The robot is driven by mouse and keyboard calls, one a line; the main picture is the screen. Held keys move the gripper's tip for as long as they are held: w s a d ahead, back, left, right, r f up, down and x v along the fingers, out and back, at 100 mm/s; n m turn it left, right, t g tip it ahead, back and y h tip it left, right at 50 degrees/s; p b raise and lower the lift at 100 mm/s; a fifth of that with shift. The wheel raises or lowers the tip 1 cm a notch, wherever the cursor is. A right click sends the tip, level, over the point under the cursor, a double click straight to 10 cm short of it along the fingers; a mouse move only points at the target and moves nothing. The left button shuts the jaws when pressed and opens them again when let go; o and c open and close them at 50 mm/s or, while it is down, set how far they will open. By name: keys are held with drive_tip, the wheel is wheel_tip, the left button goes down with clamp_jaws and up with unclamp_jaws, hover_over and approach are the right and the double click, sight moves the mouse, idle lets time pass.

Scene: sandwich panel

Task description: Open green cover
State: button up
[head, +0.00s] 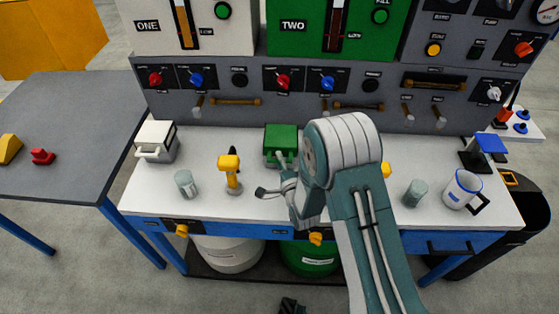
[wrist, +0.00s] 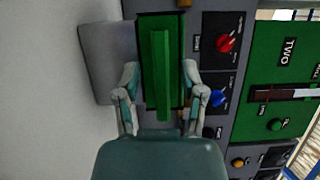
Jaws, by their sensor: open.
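The green cover (head: 281,134) sits on a small box at the back middle of the white worktop and looks closed. In the wrist view the green cover (wrist: 146,30) is straight ahead, with a long green bar (wrist: 161,75) standing out along its middle. My gripper (head: 272,176) is in front of the cover in the head view, partly hidden by my arm. In the wrist view my gripper (wrist: 160,68) is open, with one finger on each side of the bar and visible space between. Contact with the cover cannot be told.
A white-covered box (head: 157,141), a grey cylinder (head: 186,184) and a yellow-topped tool (head: 229,172) stand to the left. Another cylinder (head: 415,193) and a white mug (head: 461,189) stand to the right. The panel (head: 300,112) with knobs and handles rises behind.

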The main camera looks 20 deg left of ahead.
drive_tip(key=shift+w+a, duration=0.1)
clamp_jaws()
drive_tip(key=shift+a+r, duration=0.1)
drive_tip(key=shift+a, duration=0.05)
drive_tip(key=shift+d+r, duration=0.1)
drive_tip(key=shift+d, duration=0.1)
drive_tip(key=shift+w+a+r, duration=0.1)
drive_tip(key=shift+w, duration=0.05)
